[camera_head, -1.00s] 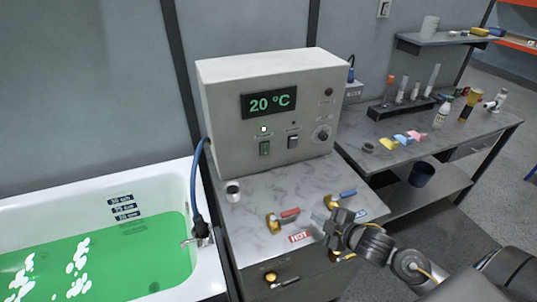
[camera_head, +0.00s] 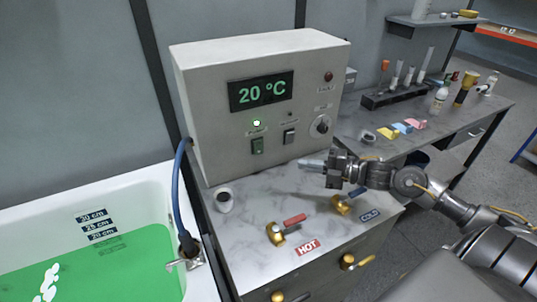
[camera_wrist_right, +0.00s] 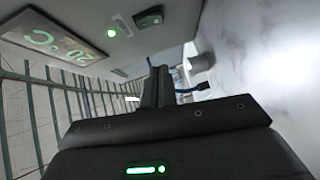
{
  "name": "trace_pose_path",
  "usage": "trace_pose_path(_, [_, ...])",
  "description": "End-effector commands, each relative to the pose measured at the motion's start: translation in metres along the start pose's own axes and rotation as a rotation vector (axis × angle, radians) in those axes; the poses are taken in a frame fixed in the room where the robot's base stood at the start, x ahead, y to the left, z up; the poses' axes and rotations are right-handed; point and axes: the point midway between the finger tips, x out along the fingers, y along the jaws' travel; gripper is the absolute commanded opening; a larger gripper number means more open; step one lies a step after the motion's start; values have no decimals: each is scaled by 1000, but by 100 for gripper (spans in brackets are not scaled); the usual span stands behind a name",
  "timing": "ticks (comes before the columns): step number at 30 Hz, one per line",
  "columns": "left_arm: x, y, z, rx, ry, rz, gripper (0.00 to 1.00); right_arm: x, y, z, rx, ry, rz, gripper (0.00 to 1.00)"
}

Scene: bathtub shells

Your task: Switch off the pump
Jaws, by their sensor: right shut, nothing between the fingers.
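The control box (camera_head: 262,105) stands on the marble-topped cabinet; its display reads 20 °C. A green rocker switch (camera_head: 257,146) sits below a lit indicator (camera_head: 257,123). A dark rocker switch (camera_head: 289,137) is to its right, under an unlit indicator. In the right wrist view the shut fingers (camera_wrist_right: 156,86) point forward, with the lit indicator (camera_wrist_right: 111,33) up and left. My left gripper is not in view.
A bathtub (camera_head: 120,190) with green liquid stands at left, with a blue hose (camera_head: 179,190) beside the cabinet. A side table (camera_head: 445,125) holds bottles.

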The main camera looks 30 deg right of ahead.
Motion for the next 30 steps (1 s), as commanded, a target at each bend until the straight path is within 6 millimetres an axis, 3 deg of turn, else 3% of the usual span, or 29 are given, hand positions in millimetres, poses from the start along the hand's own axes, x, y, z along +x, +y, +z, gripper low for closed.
trace_pose_path(8, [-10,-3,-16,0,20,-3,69,24,4,0,3,-3,4,0])
trace_pose_path(12, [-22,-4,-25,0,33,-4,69,54,6,0,2,-3,6,0])
trace_pose_path(19, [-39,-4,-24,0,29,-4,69,101,5,0,4,-3,4,0])
trace_pose_path(24, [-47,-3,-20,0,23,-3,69,116,2,19,2,-6,0,0])
trace_pose_path(30, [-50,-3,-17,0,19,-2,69,124,0,28,1,-6,0,0])
